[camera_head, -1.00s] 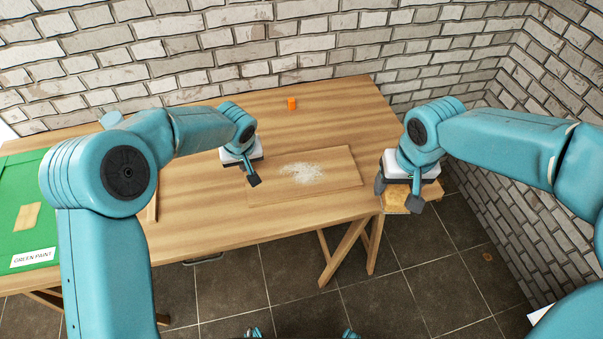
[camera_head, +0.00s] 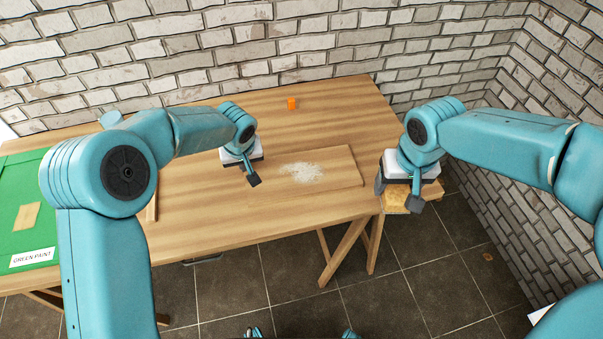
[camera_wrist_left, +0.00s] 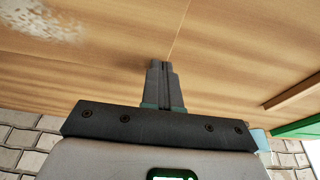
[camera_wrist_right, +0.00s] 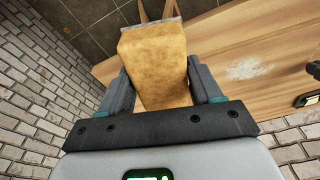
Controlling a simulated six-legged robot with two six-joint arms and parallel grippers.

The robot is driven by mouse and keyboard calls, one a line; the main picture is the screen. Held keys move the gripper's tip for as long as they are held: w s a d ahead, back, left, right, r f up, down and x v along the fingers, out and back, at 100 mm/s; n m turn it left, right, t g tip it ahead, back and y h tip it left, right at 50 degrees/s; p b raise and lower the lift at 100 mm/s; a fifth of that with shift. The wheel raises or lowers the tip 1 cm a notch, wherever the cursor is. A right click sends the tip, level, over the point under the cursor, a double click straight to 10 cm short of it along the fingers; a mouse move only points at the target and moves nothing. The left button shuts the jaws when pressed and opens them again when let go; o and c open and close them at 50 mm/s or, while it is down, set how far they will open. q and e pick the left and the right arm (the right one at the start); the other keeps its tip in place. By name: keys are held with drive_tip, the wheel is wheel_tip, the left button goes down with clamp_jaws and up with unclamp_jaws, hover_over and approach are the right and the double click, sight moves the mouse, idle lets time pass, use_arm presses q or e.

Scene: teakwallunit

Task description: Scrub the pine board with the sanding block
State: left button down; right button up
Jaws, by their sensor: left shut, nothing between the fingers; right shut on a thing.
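The pine board (camera_head: 340,169) lies flat on the wooden table, with a patch of white dust (camera_head: 301,172) near its middle. The board's edge and part of the dust (camera_wrist_left: 45,20) show in the left wrist view. My left gripper (camera_head: 254,180) is shut and empty over the board's left end. The block (camera_head: 396,199) is partly hidden by the gripper in the head view.
The wooden table (camera_head: 200,225) has a small orange object (camera_head: 292,104) at its back. A green tray (camera_head: 40,240) labelled GREEN PAINT, with a tan piece on it, is at the left. Brick walls (camera_head: 330,50) stand behind and at the right.

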use_arm(q)
drive_tip(key=shift+f+b, duration=0.35)
drive_tip(key=shift+f, duration=0.05)
use_arm(e)
drive_tip(key=shift+f, duration=0.4)
use_arm(q)
drive_tip(key=shift+r, duration=0.1)
use_arm(e)
drive_tip(key=shift+r, duration=0.1)
use_arm(q)
drive_tip(key=shift+r+p, duration=1.35)
drive_tip(key=shift+r, duration=1.65)
use_arm(e)
drive_tip(key=shift+r, duration=1.25)
use_arm(q)
drive_tip(key=shift+r, duration=0.2)
use_arm(e)
drive_tip(key=shift+f, duration=0.1)
use_arm(q)
drive_tip(key=b+v, duration=0.1)
drive_tip(key=v, duration=1)
drive_tip(key=shift+s+r, duration=0.25)
use_arm(e)
drive_tip(key=shift+f, duration=0.5)
